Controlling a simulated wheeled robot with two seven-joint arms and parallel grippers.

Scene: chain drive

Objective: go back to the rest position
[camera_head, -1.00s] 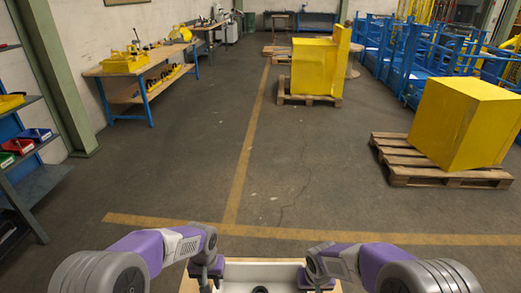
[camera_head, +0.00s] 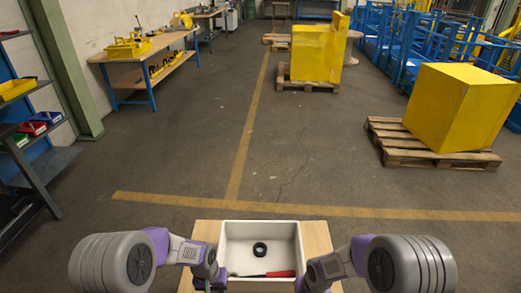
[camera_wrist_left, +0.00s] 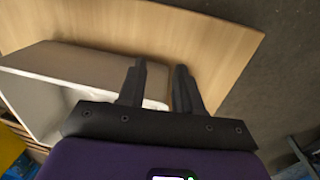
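My left gripper (camera_wrist_left: 158,82) is open in the left wrist view. Its two dark fingers have a gap between them, with bare wooden tabletop and the white tray's edge behind. In the head view my left wrist is at the tray's left side and my right gripper (camera_head: 306,284) is near its right front corner. The right fingers are too small and cut off to read. The white tray (camera_head: 260,229) stands on a light wooden table (camera_head: 316,236). A black ring (camera_head: 260,248) and a red-handled tool (camera_head: 280,274) lie inside it.
Open floor (camera_head: 190,165) with yellow lines lies beyond the table. A yellow box (camera_head: 450,105) on a pallet (camera_head: 395,150) is at the right. A workbench (camera_head: 140,75) and a shelf (camera_head: 35,150) with coloured bins are at the left.

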